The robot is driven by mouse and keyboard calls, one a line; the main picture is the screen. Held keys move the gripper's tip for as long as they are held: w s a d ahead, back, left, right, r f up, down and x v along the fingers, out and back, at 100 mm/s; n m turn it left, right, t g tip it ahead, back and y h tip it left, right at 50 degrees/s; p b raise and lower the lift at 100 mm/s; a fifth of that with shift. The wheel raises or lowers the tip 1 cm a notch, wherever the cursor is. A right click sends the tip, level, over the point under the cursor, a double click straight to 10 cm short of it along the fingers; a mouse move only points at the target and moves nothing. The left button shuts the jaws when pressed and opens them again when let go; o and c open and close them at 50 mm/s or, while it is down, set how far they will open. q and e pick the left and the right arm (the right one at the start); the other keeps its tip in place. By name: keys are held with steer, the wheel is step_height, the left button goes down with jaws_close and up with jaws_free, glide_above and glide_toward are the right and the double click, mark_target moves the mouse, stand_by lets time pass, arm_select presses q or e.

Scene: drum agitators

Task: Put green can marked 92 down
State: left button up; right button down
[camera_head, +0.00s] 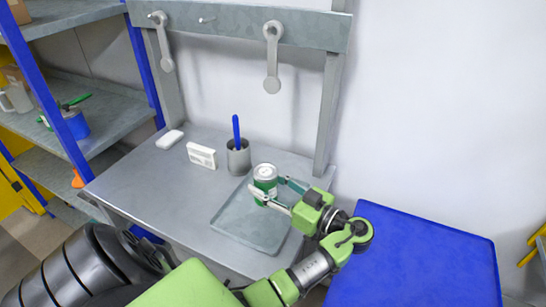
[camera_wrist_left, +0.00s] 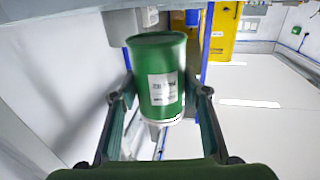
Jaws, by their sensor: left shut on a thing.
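The green can (camera_head: 265,183) with a silver top is over the far part of a grey tray (camera_head: 243,232) on the metal bench. My left gripper (camera_head: 269,194) reaches in from the right side of the can and is shut on it. In the left wrist view the green can (camera_wrist_left: 157,68) sits between the two fingers, with a white label whose marking is too blurred to read. The can looks close to upright in the head view. I cannot tell whether its base touches the tray. My right gripper is not in view.
A grey cup (camera_head: 238,160) with a blue tool stands just left of the can. A white box (camera_head: 202,155) and a small white item (camera_head: 170,139) lie further left. Spanners hang from the rail (camera_head: 240,25) above. A blue surface (camera_head: 420,262) is at the right. The tray's front is clear.

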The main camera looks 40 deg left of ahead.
mark_target(273, 197)
arm_select(q)
steer(key=shift+w+d+f, duration=0.25)
steer(key=shift+w+f, duration=0.05)
steer(key=shift+f, duration=0.05)
steer(key=shift+w+d+f, duration=0.3)
steer(key=shift+d+f, duration=0.05)
steer(key=shift+f, duration=0.3)
step_height(273, 197, down, 3)
steer(key=shift+r, duration=0.15)
steer(key=shift+f, duration=0.2)
steer(key=o, duration=1.3)
